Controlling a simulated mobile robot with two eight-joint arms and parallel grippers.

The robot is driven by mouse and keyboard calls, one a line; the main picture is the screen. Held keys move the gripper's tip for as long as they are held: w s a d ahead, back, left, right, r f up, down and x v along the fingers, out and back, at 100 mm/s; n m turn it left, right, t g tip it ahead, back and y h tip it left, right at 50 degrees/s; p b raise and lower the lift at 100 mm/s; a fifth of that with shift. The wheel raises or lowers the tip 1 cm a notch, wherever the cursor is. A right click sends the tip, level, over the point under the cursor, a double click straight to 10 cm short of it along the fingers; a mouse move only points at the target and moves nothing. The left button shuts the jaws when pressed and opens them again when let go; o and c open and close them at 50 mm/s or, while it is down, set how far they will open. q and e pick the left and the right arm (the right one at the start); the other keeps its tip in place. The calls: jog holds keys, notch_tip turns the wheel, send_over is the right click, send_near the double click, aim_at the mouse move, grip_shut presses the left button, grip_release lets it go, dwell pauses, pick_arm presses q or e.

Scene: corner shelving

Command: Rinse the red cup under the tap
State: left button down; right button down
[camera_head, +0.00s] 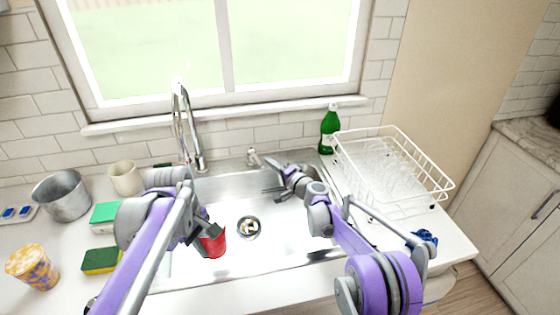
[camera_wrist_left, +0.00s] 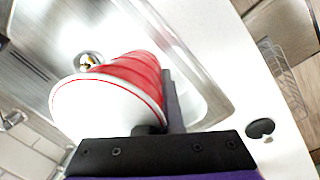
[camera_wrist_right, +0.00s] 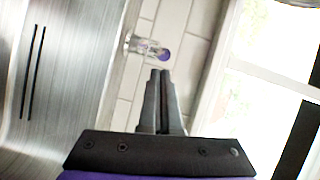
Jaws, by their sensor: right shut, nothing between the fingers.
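The red cup (camera_head: 213,245) is over the left part of the steel sink (camera_head: 285,240). My left gripper (camera_head: 203,230) is at the cup's side. In the left wrist view the cup (camera_wrist_left: 138,72) lies against a dark finger, its white rim side towards the camera; the gripper appears shut on it. The tap (camera_head: 181,115) stands behind the sink, its tall spout to the upper left of the cup. A small chrome fitting (camera_head: 253,157) stands on the back edge. My right gripper (camera_head: 275,190) is over the sink's back part, fingers together and empty, pointing towards that fitting (camera_wrist_right: 146,46).
A green bottle (camera_head: 329,130) and a white dish rack (camera_head: 440,186) stand right of the sink. On the left are a metal pot (camera_head: 63,197), a cream cup (camera_head: 125,178), a patterned cup (camera_head: 32,268) and a sponge (camera_head: 100,260). The drain (camera_head: 248,228) is clear.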

aim_at(263, 166)
jog(key=shift+s+a+f, duration=0.1)
jog(key=shift+a, duration=0.1)
jog(key=shift+s+a, duration=0.75)
jog(key=shift+a, duration=0.35)
